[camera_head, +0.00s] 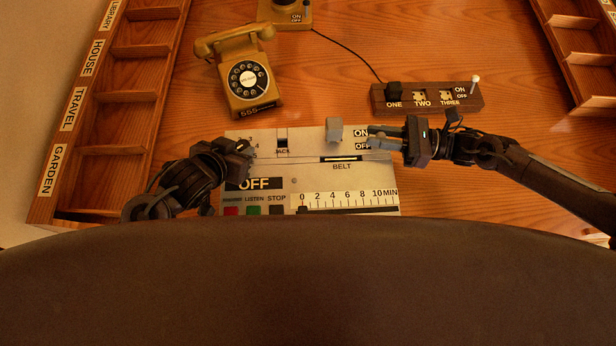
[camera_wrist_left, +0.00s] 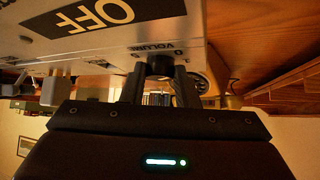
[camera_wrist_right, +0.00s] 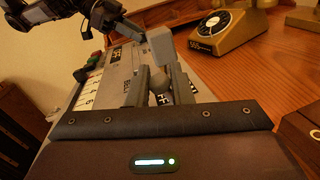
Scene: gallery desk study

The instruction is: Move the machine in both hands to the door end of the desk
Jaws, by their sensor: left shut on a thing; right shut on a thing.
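The machine (camera_head: 270,170) is a pale grey box flat on the desk (camera_head: 300,70), with an OFF panel, coloured buttons and a minute scale at its near side. My left gripper (camera_head: 246,150) is at its far left corner. In the left wrist view its fingers are shut on the black VOLUME knob (camera_wrist_left: 160,66) on the machine's face. My right gripper (camera_head: 374,138) is at the far right corner by the ON/OFF label. In the right wrist view it is shut on a small round-ended grey switch knob (camera_wrist_right: 159,82). My body hides the machine's near edge.
A yellow telephone (camera_head: 240,75) stands behind the machine. A wooden switch strip (camera_head: 428,97) lies at the back right, with a cable running behind it. Labelled shelves (camera_head: 110,110) line the left edge. Bare desk lies between the telephone and the strip.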

